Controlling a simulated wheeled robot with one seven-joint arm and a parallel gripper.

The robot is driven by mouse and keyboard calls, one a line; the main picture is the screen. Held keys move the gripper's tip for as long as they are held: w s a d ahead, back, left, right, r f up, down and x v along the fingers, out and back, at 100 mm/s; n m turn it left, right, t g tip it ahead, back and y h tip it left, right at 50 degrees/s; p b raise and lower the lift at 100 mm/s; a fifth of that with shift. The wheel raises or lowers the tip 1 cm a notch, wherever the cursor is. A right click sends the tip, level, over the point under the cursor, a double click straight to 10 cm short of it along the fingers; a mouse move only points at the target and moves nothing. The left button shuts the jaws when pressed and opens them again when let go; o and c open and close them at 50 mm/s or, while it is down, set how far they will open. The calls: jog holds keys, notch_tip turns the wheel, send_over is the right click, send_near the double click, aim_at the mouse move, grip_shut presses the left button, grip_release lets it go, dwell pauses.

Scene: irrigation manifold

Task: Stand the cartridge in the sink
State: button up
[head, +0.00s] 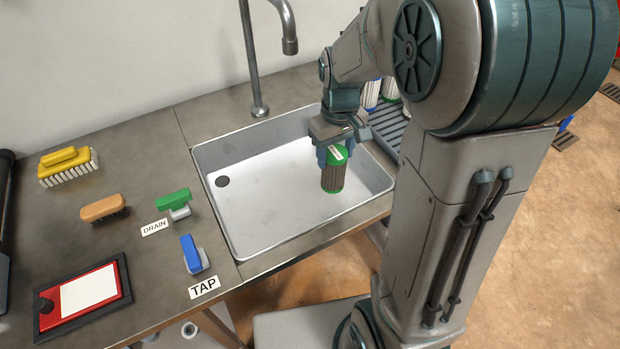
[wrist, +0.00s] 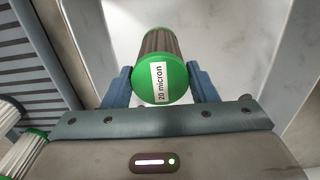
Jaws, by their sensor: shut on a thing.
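The cartridge (head: 333,172) is a brown pleated cylinder with green end caps, upright over the right part of the sink (head: 230,223). In the wrist view its green cap (wrist: 161,84) faces me with a "20 micron" label. My gripper (head: 335,152) is shut on the cartridge near its top, one blue finger on each side; the fingers also show in the wrist view (wrist: 160,90). The cartridge's lower end is at or just above the sink floor; I cannot tell whether it touches. The sink is a shallow metal basin with a dark drain hole at its left.
A faucet (head: 287,30) stands behind the sink. A rack with other cartridges (head: 372,95) is to the right. Left on the counter are a green DRAIN handle (head: 173,198), a blue TAP handle (head: 192,252), a yellow brush (head: 68,168) and a red-framed panel (head: 85,296). The sink's left floor is clear.

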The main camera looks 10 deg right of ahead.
aim_at(333, 175)
notch_tip(333, 175, down, 8)
jog(key=shift+r+b, duration=0.2)
jog(key=shift+b, duration=0.25)
jog(key=shift+f, duration=0.15)
jog(key=o, duration=1.3)
jog(key=shift+o, duration=0.2)
